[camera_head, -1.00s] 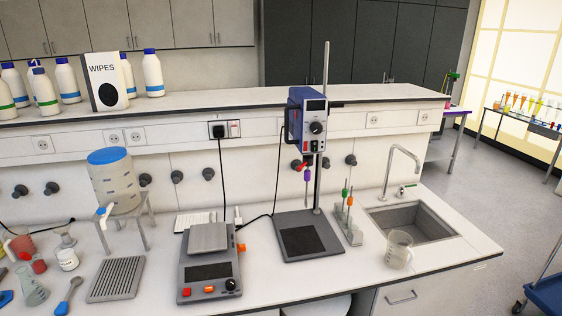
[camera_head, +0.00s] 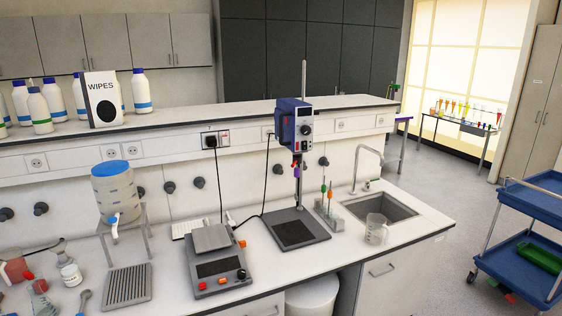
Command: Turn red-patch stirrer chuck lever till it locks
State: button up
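The overhead stirrer (camera_head: 297,125) is a blue and grey box on a vertical rod, above a dark base plate (camera_head: 295,230) on the bench. A small red part (camera_head: 297,160) shows just below its motor housing, with a purple piece (camera_head: 297,171) under it. These look like the chuck area with its lever, but they are too small to tell the lever's position. My gripper is not in view.
A hotplate (camera_head: 218,268) stands left of the stirrer. A rack with colored stirrers (camera_head: 328,212), a beaker (camera_head: 376,228) and a sink (camera_head: 385,207) are to its right. A blue cart (camera_head: 520,247) stands on the floor at right.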

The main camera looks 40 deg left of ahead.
aim_at(297, 159)
jog(key=k, duration=1.45)
jog(key=u, duration=1.2)
jog(key=i, duration=0.95)
jog(key=z, duration=0.05)
